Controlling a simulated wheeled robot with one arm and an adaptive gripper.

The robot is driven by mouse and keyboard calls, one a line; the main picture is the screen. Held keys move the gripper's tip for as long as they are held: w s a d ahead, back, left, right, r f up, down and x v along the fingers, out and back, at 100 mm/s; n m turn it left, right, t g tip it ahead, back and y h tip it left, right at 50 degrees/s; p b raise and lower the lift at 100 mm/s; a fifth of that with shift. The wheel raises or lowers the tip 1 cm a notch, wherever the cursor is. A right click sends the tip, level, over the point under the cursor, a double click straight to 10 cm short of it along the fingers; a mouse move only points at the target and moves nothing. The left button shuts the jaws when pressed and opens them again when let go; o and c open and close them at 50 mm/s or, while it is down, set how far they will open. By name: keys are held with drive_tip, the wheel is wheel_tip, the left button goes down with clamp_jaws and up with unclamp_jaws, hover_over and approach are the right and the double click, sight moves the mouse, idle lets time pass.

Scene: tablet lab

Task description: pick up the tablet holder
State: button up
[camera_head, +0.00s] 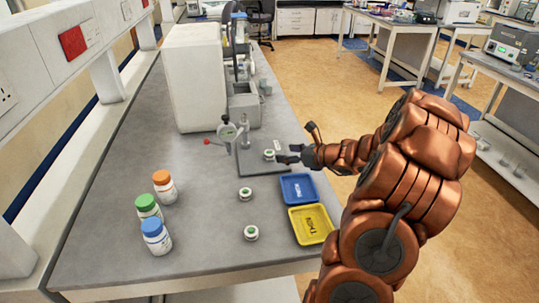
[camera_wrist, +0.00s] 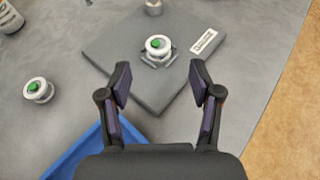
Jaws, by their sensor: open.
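Several small round white tablet holders with green centres show. One holder (camera_head: 268,154) sits on the grey base plate of a dial-gauge stand; in the wrist view this holder (camera_wrist: 158,45) lies just beyond my fingertips, between their lines. A second holder (camera_head: 245,193) stands on the bench and shows at left in the wrist view (camera_wrist: 38,90). A third holder (camera_head: 251,232) stands nearer on the bench. My gripper (camera_wrist: 160,80) is open and empty, its fingers spread; in the head view, my gripper (camera_head: 288,156) is right beside the plate's holder.
The dial-gauge stand (camera_head: 228,131) rises beside the holder. A blue tray (camera_head: 299,188) and yellow tray (camera_head: 311,225) lie along the bench's right edge. Bottles with orange, green (camera_head: 147,206) and blue caps stand at left. A large white box-shaped instrument (camera_head: 195,78) stands behind.

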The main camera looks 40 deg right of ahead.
sight(270, 152)
drive_tip(key=shift+p+x, duration=0.45)
drive_tip(key=shift+x, duration=1.1)
drive_tip(key=shift+p+x, duration=0.55)
drive_tip(key=shift+x, duration=1.5)
drive_tip(key=shift+a, duration=0.1)
drive_tip(key=c, duration=1.1)
drive_tip(key=shift+r, duration=0.1)
